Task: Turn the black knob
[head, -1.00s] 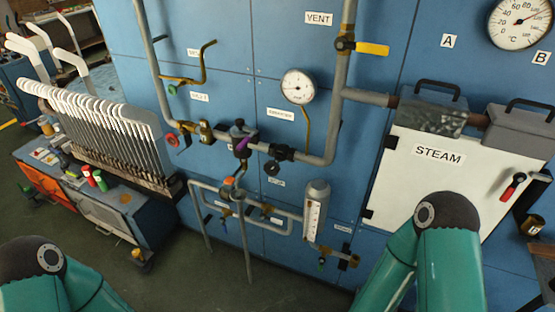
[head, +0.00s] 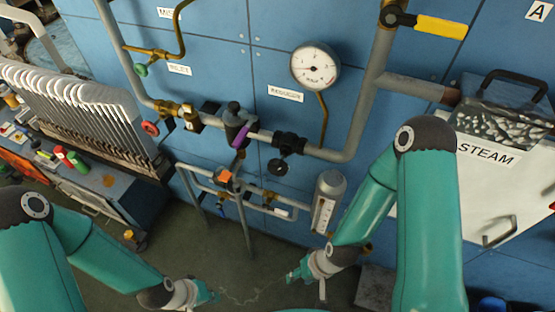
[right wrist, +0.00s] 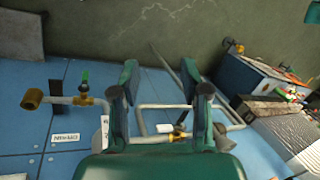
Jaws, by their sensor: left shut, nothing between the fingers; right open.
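The black knob (head: 278,167) is a small round knob hanging below a black valve body (head: 289,143) on the grey pipe, under the pressure gauge, in the head view. My right gripper (head: 292,276) is low in front of the panel, below the knob and well apart from it. In the right wrist view its two fingers (right wrist: 160,78) are spread with nothing held between them; pipework shows behind them. My left gripper (head: 212,294) is shut and empty, low at the bottom of the head view, far from the knob. I cannot make out the knob in the right wrist view.
A pressure gauge (head: 315,66) stands above the knob. A purple-handled valve (head: 240,135) and a red knob (head: 150,128) lie to its left. My right arm covers part of the STEAM door.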

